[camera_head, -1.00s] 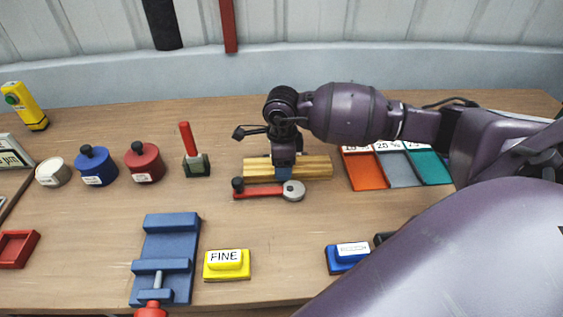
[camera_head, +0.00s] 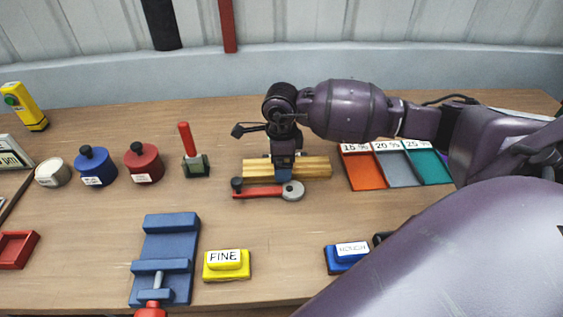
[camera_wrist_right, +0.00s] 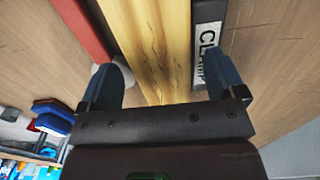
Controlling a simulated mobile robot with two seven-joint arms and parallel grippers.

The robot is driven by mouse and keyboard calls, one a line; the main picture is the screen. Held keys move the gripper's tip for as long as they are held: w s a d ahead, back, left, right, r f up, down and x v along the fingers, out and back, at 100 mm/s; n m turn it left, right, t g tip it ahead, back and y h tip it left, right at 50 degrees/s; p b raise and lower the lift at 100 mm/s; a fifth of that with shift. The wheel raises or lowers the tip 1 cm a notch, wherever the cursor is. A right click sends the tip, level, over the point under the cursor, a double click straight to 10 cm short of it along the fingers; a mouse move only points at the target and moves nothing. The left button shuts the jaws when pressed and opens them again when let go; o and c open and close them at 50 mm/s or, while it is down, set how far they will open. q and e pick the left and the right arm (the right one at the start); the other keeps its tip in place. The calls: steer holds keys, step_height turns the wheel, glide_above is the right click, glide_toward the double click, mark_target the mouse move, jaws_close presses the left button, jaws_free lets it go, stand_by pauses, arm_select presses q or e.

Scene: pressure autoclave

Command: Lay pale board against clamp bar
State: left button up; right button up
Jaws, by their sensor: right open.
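The pale board (camera_head: 315,167), yellowish wood with dark grain marks, lies on the bench in the middle of the head view. My right gripper (camera_wrist_right: 170,75) is open above it, with a blue finger on each side of the board (camera_wrist_right: 158,45) in the wrist view. I cannot tell whether the fingers touch it. The blue clamp (camera_head: 168,245) lies at the front left, apart from the board, with a bar (camera_head: 160,265) across it and a red-ended screw. My left gripper is not in view.
A red-handled tool (camera_head: 262,193) lies just in front of the board. A dark labelled strip (camera_wrist_right: 207,45) runs beside the board. A yellow FINE block (camera_head: 226,265) and a blue block (camera_head: 345,258) stand in front. Coloured trays (camera_head: 396,165) lie to the right.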

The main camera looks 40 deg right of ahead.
step_height(320, 180, up, 11)
steer(key=shift+r+p, duration=0.15)
steer(key=shift+p, duration=0.15)
stand_by(0.6)
